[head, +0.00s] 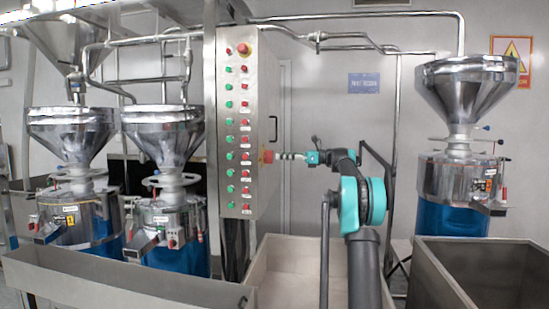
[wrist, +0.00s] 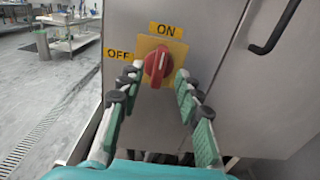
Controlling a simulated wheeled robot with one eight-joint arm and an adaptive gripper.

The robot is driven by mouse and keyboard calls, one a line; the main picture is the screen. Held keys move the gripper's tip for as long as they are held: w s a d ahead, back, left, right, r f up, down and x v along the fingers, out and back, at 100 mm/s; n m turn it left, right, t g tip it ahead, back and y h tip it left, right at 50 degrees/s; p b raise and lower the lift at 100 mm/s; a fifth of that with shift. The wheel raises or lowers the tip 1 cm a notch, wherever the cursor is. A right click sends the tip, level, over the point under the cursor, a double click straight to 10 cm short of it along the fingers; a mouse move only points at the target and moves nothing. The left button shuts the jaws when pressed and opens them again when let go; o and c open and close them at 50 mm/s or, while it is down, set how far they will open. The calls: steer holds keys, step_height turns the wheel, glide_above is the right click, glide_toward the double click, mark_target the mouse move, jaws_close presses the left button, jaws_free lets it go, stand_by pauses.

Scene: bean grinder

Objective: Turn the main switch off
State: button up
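The main switch (wrist: 157,65) is a red rotary knob on a yellow plate on the side of a grey metal cabinet. Its pale pointer line stands nearly upright, towards the ON label (wrist: 165,30) above; the OFF label (wrist: 118,54) is to the left. My gripper (wrist: 157,76) is open, with one finger on each side of the knob. I see gaps between fingers and knob; I cannot tell how deep the tips reach. In the head view the switch (head: 267,156) shows edge-on at the cabinet's right side, with my gripper (head: 284,156) right at it.
The cabinet front (head: 237,130) carries rows of green and red buttons and a red emergency stop. A black door handle (wrist: 272,28) is at the upper right in the wrist view. Grinders with funnels stand on both sides; a metal trough (head: 290,270) lies below my arm.

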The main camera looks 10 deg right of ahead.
mark_target(269, 157)
steer(key=shift+x, duration=1.95)
steer(key=shift+c, duration=0.2)
jaws_close()
